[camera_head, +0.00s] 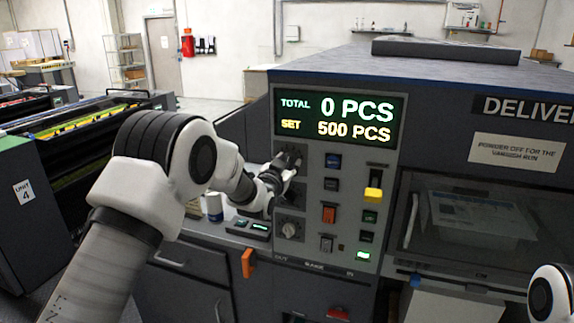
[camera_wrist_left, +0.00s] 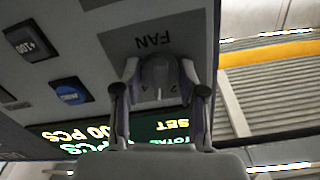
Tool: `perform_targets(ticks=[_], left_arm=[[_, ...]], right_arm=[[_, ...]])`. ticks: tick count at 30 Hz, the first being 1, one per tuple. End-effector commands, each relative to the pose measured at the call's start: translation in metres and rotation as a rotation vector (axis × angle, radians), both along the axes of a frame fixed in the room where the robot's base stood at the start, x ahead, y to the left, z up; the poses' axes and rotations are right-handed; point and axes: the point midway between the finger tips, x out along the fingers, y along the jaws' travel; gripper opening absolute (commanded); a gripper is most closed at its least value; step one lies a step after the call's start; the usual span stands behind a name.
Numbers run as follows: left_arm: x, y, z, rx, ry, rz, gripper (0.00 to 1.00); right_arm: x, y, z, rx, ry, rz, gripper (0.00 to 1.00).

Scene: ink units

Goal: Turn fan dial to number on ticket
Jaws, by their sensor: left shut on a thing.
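My left gripper (camera_head: 287,168) reaches the machine's control panel (camera_head: 327,266), just below the display. In the left wrist view, my left gripper (camera_wrist_left: 158,74) is shut on the grey fan dial (camera_wrist_left: 158,80), one finger on each side. That view is upside down. The label FAN (camera_wrist_left: 153,41) shows on the dark plate by the dial, and numbers by the dial are partly covered; one looks like 2. I cannot tell the dial's setting. In the head view the gripper covers the dial. I see no numbered ticket. My right gripper is out of frame.
A second dial (camera_head: 290,229) sits below the fan dial. Coloured buttons and a yellow switch (camera_head: 373,194) are to the right. The display (camera_head: 338,117) reads TOTAL 0 PCS, SET 500 PCS. A paper notice (camera_head: 516,152) about powder is on the delivery unit.

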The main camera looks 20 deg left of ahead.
Motion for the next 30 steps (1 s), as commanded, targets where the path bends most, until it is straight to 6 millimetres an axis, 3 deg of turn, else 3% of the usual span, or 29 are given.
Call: perform_targets(ticks=[2,3,5,17,20,30], left_arm=[[0.000,0.000,0.001,0.000,-0.001,0.000,0.06],[0.000,0.000,0.001,-0.001,-0.001,0.000,0.44],[0.000,0.000,0.001,-0.001,-0.001,0.000,0.66],[-0.006,0.000,0.000,-0.001,0.001,0.000,0.66],[-0.022,0.001,0.000,-0.001,0.003,0.001,0.66],[-0.104,0.004,0.000,-0.002,0.001,0.000,0.66]], right_arm=[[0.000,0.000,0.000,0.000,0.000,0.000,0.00],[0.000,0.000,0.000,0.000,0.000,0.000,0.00],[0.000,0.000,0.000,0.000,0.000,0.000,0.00],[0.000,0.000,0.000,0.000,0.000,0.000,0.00],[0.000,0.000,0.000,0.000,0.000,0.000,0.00],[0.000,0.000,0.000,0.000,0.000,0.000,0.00]])
